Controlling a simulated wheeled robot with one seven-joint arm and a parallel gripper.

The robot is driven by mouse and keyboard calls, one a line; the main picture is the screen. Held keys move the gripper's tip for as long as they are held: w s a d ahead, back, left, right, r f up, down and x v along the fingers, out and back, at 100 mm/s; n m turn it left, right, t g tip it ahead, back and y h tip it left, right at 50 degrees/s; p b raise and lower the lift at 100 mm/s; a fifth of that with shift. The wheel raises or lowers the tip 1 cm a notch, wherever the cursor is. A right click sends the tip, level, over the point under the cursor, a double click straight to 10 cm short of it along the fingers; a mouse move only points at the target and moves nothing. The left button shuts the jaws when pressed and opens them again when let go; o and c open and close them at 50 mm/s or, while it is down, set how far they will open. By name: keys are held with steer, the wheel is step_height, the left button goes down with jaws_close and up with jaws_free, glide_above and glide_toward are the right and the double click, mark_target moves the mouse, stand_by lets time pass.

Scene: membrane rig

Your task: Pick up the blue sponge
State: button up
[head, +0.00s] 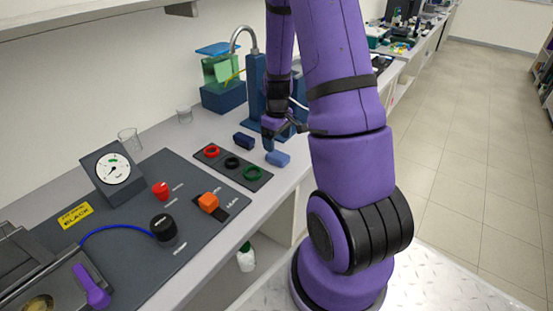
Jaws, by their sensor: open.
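The blue sponge (278,158) is a small light-blue block. It lies on the grey bench top near the front edge, just right of the dark tray of rings. My gripper (270,144) is open and points down, close above and slightly left of the sponge in the picture. Nothing shows between its fingers. The arm hides part of the hand and the bench behind it, and I cannot tell whether a fingertip touches the sponge.
A dark-blue block (243,141) lies just left of the gripper. A dark tray (228,173) holds red, black and green rings. A blue stand (257,88) and a blue box (223,97) stand behind. A control panel with a gauge (113,170) fills the front left.

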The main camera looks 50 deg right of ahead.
mark_target(278, 155)
steer(key=shift+d+f, duration=0.1)
steer(key=shift+f, duration=3.55)
steer(key=c, duration=1.1)
steer(key=shift+o, duration=0.2)
steer(key=shift+r, duration=0.15)
